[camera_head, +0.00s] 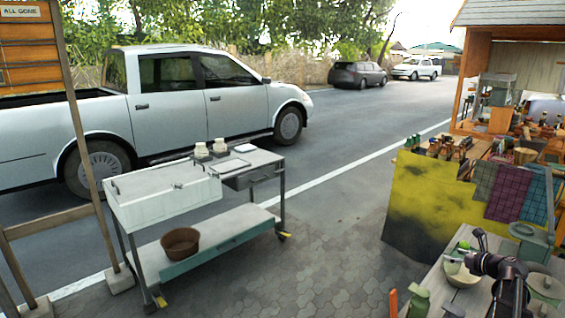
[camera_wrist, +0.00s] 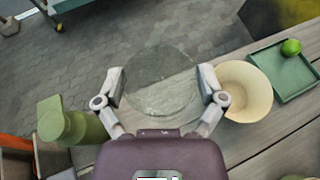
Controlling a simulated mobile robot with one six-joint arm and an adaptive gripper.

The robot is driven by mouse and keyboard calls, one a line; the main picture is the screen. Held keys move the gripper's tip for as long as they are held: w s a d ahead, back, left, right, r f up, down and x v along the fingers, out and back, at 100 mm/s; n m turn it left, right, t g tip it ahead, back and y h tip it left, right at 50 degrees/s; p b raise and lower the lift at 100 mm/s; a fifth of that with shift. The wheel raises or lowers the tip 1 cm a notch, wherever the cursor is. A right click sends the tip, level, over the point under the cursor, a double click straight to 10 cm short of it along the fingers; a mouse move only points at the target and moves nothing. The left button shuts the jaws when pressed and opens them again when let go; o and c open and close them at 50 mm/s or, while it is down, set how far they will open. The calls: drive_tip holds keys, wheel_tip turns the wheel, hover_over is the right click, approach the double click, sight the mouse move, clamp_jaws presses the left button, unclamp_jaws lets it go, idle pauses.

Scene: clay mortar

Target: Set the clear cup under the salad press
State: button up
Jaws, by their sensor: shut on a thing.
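The clear cup (camera_wrist: 162,82) is between the two fingers of my gripper (camera_wrist: 162,88) in the wrist view, seen from above as a see-through round shape. The fingers are shut on its sides. Paving and wooden boards show through it. In the head view my gripper (camera_head: 453,259) hangs over the wooden table at lower right, and the cup is too small to make out. A grey-green box-like device (camera_head: 532,242) stands on the table's far right side; I cannot tell for sure that it is the salad press. No press shows in the wrist view.
A cream bowl (camera_wrist: 246,92) stands close to the right finger. A green tray (camera_wrist: 296,72) with a lime (camera_wrist: 291,47) lies beyond it. A green bottle (camera_wrist: 72,122) is at left. Lidded pots (camera_head: 545,286) stand beside my arm. A yellow-draped stall (camera_head: 425,205) is behind the table.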

drive_tip(key=shift+r+p, duration=2.05)
drive_tip(key=shift+r, duration=0.5)
wheel_tip(320, 180, up, 17)
drive_tip(key=p, duration=1.7)
